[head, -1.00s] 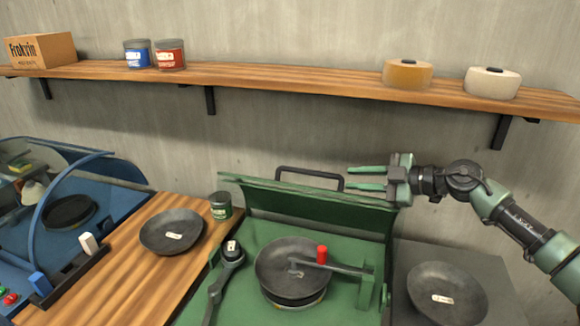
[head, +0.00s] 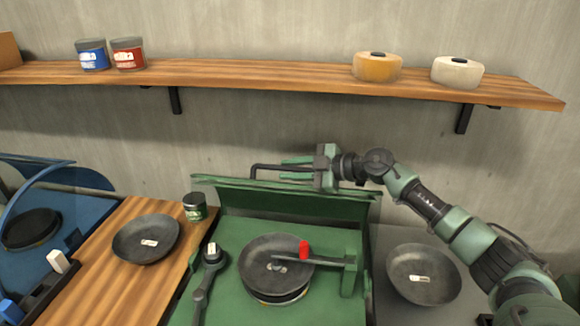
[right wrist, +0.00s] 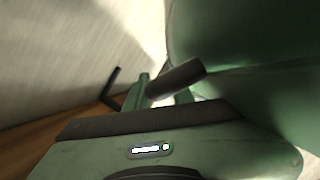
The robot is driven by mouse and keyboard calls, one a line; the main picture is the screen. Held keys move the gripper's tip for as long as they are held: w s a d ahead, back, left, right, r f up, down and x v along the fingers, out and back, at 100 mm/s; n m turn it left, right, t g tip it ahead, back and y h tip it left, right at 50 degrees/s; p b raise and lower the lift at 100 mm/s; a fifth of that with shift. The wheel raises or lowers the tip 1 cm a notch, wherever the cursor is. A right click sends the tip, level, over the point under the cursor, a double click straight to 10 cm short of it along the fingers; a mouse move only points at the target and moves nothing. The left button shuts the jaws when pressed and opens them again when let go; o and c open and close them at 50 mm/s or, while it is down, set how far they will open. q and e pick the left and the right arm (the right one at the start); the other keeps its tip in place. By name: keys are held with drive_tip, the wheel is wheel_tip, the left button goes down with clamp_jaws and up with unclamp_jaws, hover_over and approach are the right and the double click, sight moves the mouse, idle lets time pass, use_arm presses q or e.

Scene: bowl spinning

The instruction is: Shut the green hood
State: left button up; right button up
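The green hood (head: 230,187) stands raised at the back of the green machine (head: 225,290), with its inside open to view. Its dark bar handle (head: 262,166) is on the top edge. My right gripper (head: 298,168) is at the right part of this handle, its fingers open, one above and one below the bar. In the right wrist view the dark handle (right wrist: 177,80) lies between the two green fingertips, which look apart; firm contact cannot be told. My left gripper is not in view.
Loose bowls lie left (head: 146,240) and right (head: 424,275). A green can (head: 194,207) stands left of the hood. A wooden shelf (head: 230,73) runs above.

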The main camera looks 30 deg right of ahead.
clamp_jaws()
idle(1.5)
